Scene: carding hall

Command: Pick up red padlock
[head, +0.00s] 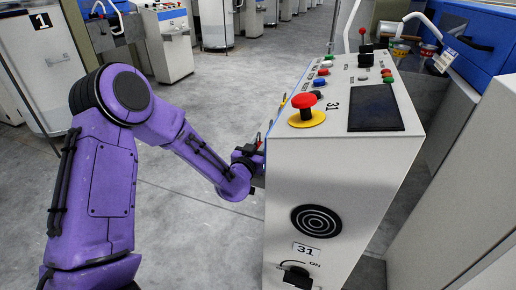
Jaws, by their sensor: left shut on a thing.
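My left gripper (254,156) is at the left side of the grey control console, at the end of the purple arm. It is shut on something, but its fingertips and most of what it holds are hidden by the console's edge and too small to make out. A small red spot (259,139) shows right by the gripper; it fits the red padlock, but its shape cannot be told. No other padlock can be made out. My right gripper is not in view.
The console (330,175) has a red mushroom button on a yellow base (305,109), a dark screen (376,108), several coloured buttons and a rotary switch (296,276). A blue machine (480,40) stands at the right. Grey floor (215,100) is free behind my arm.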

